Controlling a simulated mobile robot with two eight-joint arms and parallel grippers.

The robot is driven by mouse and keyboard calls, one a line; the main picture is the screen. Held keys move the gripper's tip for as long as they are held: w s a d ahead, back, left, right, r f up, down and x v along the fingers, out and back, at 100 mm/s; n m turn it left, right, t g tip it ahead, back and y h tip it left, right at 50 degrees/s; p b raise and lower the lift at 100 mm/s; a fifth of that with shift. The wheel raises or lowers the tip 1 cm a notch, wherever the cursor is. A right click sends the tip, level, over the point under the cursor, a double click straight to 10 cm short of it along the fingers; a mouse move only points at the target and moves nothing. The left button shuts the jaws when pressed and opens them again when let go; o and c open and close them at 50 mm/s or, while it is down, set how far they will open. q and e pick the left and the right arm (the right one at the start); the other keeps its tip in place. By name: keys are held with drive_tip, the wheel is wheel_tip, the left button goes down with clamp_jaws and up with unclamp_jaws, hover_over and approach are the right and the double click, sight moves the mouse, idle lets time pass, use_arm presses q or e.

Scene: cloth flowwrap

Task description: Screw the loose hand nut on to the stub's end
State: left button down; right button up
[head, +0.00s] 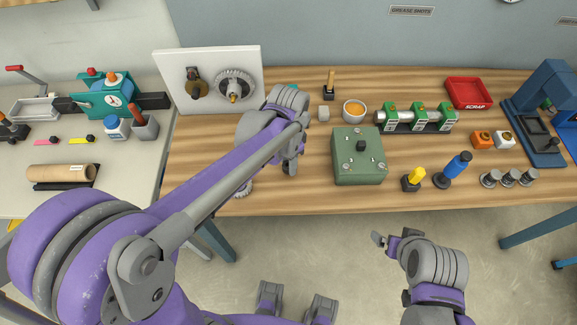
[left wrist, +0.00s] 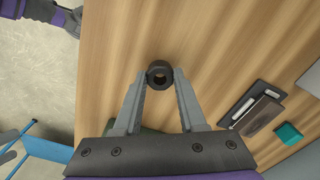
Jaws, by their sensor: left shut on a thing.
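A small dark ring with a round hole (left wrist: 160,74), which looks like the hand nut, sits between the fingertips of my left gripper (left wrist: 158,82) in the left wrist view. The fingers are shut on its sides. In the head view this gripper (head: 290,165) hangs over the wooden bench, left of the green block, and the nut cannot be made out there. A white upright panel (head: 215,60) carries a dark toothed wheel (head: 235,84) with a brass-coloured stub (head: 234,97) at its middle. My right gripper (head: 382,240) is off the bench's front edge; its jaw opening is unclear.
A green block (head: 358,172) with a black knob stands right of my left gripper. A grey round part (head: 244,188) lies near the front edge, partly behind my left arm. A cup of orange stuff (head: 354,110) and a rack of green-topped parts (head: 417,118) stand farther back.

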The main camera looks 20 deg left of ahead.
use_arm(q)
drive_tip(key=shift+r+p, duration=1.05)
drive_tip(key=shift+r, duration=0.9)
drive_tip(key=c, duration=1)
unclamp_jaws()
clamp_jaws()
